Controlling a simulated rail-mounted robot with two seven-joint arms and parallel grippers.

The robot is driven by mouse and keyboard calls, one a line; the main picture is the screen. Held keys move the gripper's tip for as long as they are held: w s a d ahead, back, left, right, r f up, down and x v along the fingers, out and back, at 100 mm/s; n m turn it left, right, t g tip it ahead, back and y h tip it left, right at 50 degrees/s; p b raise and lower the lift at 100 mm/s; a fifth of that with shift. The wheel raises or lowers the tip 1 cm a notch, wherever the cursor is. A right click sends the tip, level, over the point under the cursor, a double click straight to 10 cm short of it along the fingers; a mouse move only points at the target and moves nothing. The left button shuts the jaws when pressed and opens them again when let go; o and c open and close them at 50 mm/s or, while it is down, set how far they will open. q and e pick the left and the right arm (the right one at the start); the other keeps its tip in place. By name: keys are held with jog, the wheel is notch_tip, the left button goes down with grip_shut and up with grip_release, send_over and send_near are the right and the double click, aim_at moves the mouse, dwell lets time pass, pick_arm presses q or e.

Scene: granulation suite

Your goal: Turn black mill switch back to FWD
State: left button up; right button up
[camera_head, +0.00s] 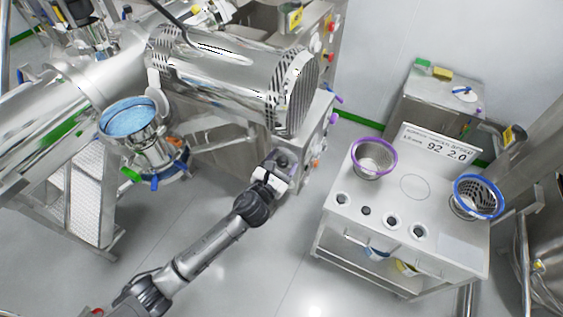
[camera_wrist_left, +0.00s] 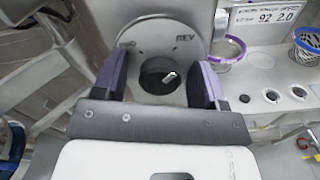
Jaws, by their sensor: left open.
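The black mill switch (camera_wrist_left: 157,80) is a round dark knob on a grey round plate (camera_wrist_left: 155,30). Its white pointer mark slants up and right, toward the REV label (camera_wrist_left: 185,38). Another label at the plate's upper left is too small to read. My left gripper (camera_wrist_left: 160,84) is open, with one purple finger on each side of the knob and a visible gap to it. In the head view my left gripper (camera_head: 277,174) is at the front of the steel mill housing (camera_head: 310,145), hiding the switch. My right gripper is not in view.
A white cart (camera_head: 390,240) stands to the right, with a purple-rimmed basket (camera_head: 374,160) and a blue-rimmed basket (camera_head: 478,198) on it. The steel drum (camera_head: 230,75) is above the housing. A vessel with a blue top (camera_head: 128,117) is at left. Floor is clear between my arm and the cart.

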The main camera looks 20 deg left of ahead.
pick_arm(q)
jog(key=c, duration=0.9)
jog(key=shift+c, duration=0.2)
jog(key=shift+n, duration=0.4)
jog(key=n, duration=0.3)
jog(key=shift+r+p, duration=0.1)
jog(key=shift+p, duration=0.3)
jog(key=n, duration=0.4)
jog(key=shift+n, duration=0.3)
jog(key=n, duration=0.4)
jog(key=shift+n+p, duration=0.3)
jog(key=shift+p, duration=0.05)
jog(key=n, duration=0.4)
jog(key=shift+n, duration=0.6)
